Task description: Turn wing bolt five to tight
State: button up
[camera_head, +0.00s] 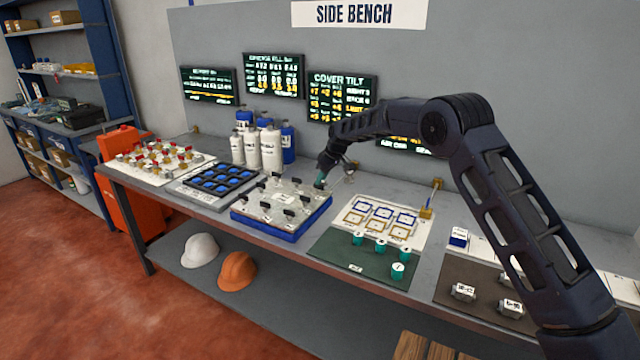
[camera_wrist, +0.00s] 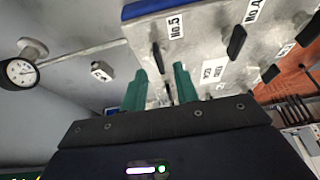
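The pale cover plate (camera_head: 262,207) sits on a blue base on the bench and carries several black wing bolts. In the wrist view, the wing bolt beside the "No.5" label (camera_wrist: 157,56) lies ahead of my fingertips, roughly in line with the gap between them. My gripper (camera_wrist: 160,76) has two green fingers standing apart, with no clear contact on that bolt. In the head view my gripper (camera_head: 321,180) is at the plate's back right corner. The bolt's lower part and its exact turn are hard to make out.
A round gauge (camera_wrist: 21,72) on a pipe is at the wrist view's left. White bottles (camera_head: 270,150) stand behind the plate. A green mat (camera_head: 345,252) with teal-and-white cylinders lies right of it, and a tray with blue cells (camera_head: 216,182) lies left.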

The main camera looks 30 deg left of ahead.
aim_at(319, 189)
jog(key=shift+x, duration=1.45)
grip_shut()
